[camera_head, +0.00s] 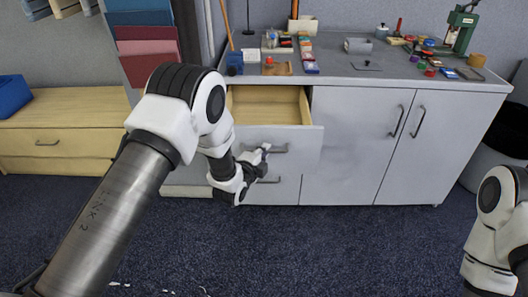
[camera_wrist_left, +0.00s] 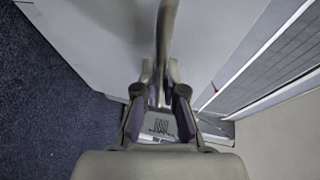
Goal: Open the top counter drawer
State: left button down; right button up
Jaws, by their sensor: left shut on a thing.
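The top counter drawer (camera_head: 298,141) stands pulled out from the grey counter in the head view, its pale wooden inside showing. My left gripper (camera_head: 262,155) is at the dark bar handle (camera_head: 280,149) on the drawer's front. In the left wrist view, my left gripper (camera_wrist_left: 160,85) is shut on the handle (camera_wrist_left: 167,35), which runs up from between the fingers. My own left arm hides the drawer's left part in the head view. My right arm shows at the right edge, but its gripper is out of frame.
The grey counter (camera_head: 362,140) has two closed doors to the right of the drawer and a closed lower drawer (camera_head: 285,190). Tools and small items crowd the countertop. A low wooden cabinet (camera_head: 65,140) stands at the left.

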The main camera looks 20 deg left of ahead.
pick_arm(q)
jog(key=c, duration=1.2)
grip_release()
jog(key=shift+c, duration=0.2)
jog(key=v, duration=1.2)
jog(key=shift+f, duration=0.15)
